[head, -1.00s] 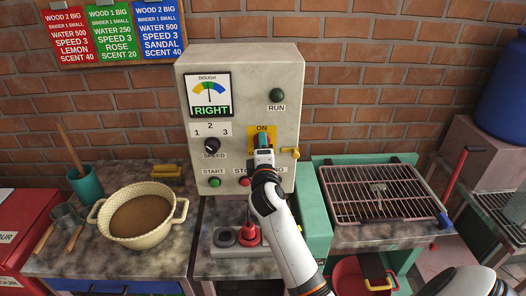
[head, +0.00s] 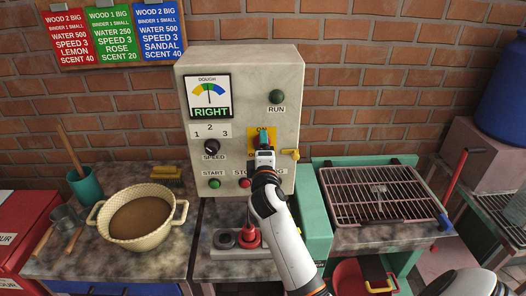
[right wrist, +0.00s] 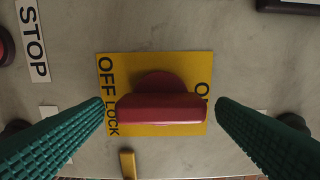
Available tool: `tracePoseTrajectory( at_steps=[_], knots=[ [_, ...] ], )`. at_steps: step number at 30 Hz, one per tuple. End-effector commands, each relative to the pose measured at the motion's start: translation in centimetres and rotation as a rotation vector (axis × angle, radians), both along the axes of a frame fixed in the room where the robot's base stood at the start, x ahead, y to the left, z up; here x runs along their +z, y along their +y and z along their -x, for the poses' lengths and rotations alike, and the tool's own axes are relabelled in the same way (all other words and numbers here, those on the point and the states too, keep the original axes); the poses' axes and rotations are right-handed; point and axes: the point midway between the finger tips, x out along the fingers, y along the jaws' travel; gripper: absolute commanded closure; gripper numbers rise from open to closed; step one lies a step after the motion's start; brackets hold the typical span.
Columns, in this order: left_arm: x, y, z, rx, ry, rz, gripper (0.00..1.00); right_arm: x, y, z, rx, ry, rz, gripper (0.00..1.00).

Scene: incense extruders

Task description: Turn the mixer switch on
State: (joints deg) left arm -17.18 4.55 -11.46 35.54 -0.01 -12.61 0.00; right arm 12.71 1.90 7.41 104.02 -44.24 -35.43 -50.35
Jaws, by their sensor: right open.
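The mixer switch (right wrist: 160,107) is a red handle on a yellow plate (right wrist: 190,65) marked OFF, LOCK and ON. In the right wrist view the handle lies lengthwise along the line from the OFF side to the ON side. My right gripper (right wrist: 160,118) is open, with one green finger at each end of the handle; a gap shows on the ON side, and contact on the OFF side cannot be told. In the head view the right gripper (head: 264,146) is in front of the yellow plate and hides most of the switch. My left gripper is not in view.
The grey control box (head: 235,70) carries a dark green RUN lamp (head: 277,96), a dial (head: 209,96) reading RIGHT, a speed knob (head: 211,146), a green START button (head: 214,183) and a red STOP button (head: 244,182). A wire rack (head: 375,195) stands to the right.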

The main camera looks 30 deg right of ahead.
Motion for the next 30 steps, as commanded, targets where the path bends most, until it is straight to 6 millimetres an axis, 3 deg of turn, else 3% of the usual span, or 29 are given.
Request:
tracePoseTrajectory(
  at_steps=[8,21,30],
  knots=[
    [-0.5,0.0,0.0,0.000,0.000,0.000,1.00,-0.2,1.0,1.5,0.000,0.001,0.001,0.20],
    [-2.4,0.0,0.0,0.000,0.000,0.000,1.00,-0.2,5.5,8.9,0.001,0.000,0.000,0.20],
    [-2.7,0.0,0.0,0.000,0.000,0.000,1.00,0.0,6.3,10.3,-0.001,0.001,-0.001,0.20]
  ],
)
